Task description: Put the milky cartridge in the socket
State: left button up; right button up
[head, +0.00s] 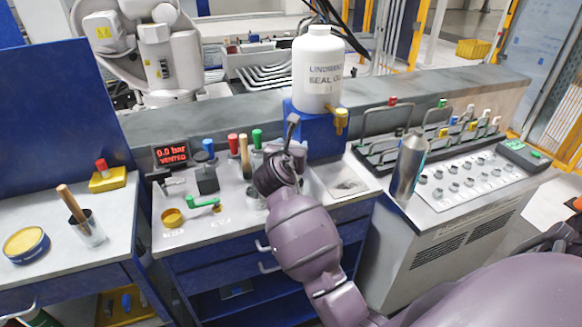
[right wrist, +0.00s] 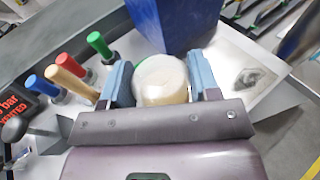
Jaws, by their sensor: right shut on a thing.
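The right wrist view shows a round, milky-cream thing, likely the milky cartridge (right wrist: 162,82), between the two blue-grey fingers of my right gripper (right wrist: 162,90). The gripper is shut on it. In the head view my right gripper (head: 283,150) is over the back of the middle bench, in front of the blue block under the bottle, and hides most of what it holds. I cannot tell for certain which fitting is the socket; a yellow ring (head: 172,217) sits in the bench top at the left, beside a green lever (head: 203,203). My left gripper is not in view.
A white bottle (head: 318,70) stands on a blue block (head: 310,128) with a yellow tap. Red, wooden and green handles (head: 244,155) stand close left of my gripper. A pressure display (head: 171,154) reads 0.0 bar, vented. A silver can (head: 408,167) stands at the right.

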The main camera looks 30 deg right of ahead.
jog(key=shift+f+b, duration=0.7)
jog(key=shift+f, duration=2)
jog(key=shift+f, duration=0.2)
jog(key=o, duration=1.1)
jog(key=shift+c, duration=0.2)
